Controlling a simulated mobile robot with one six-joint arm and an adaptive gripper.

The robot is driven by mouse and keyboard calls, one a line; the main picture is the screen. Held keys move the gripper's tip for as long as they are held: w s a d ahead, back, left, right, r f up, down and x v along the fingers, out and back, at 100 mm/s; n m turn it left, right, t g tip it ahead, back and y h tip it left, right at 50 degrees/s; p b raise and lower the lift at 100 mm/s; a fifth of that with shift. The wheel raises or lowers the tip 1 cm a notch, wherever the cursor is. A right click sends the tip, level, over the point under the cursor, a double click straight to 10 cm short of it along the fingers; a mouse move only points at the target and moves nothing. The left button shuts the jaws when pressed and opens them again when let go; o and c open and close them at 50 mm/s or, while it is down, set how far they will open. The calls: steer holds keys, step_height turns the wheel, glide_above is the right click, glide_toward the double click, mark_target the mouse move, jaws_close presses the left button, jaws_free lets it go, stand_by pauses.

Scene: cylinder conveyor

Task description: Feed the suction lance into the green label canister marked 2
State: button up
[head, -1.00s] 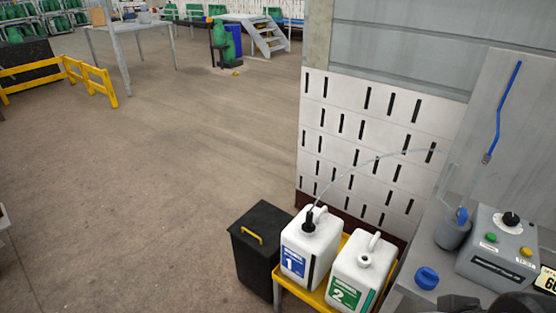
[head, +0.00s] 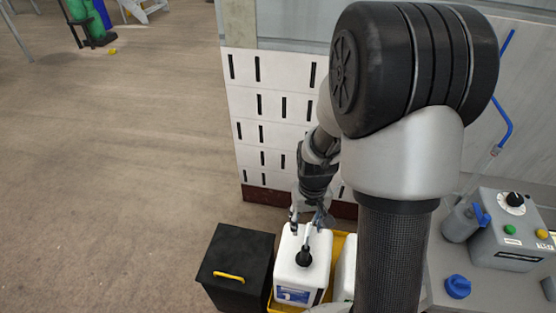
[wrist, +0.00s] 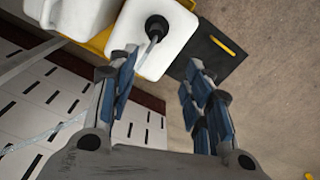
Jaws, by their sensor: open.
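The suction lance has a black head (head: 304,257) seated in the mouth of the white canister with the blue label 1 (head: 292,296). The lance head also shows in the wrist view (wrist: 156,26), beyond my fingertips. The green label canister marked 2 (head: 346,268) stands just to its right, mostly hidden behind my arm; in the wrist view its white body (wrist: 85,16) is at the top left. My gripper (head: 308,219) is open and empty just behind and above the lance head. In the wrist view its fingers (wrist: 160,66) are spread apart, with canister 1 beyond them.
Both canisters stand in a yellow tray (head: 338,243). A black bin (head: 238,262) with a yellow handle stands on the left.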

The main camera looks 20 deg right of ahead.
mark_target(305, 254)
steer(key=f+b, duration=0.1)
steer(key=f, duration=0.5)
steer(key=f+b, duration=0.2)
steer(key=f, duration=0.5)
steer(key=f+b, duration=0.2)
steer(key=f, duration=0.5)
steer(key=shift+s+d, duration=0.25)
steer(key=shift+d, duration=0.15)
steer(key=shift+c, duration=0.2)
steer(key=shift+r, duration=0.1)
jaws_close()
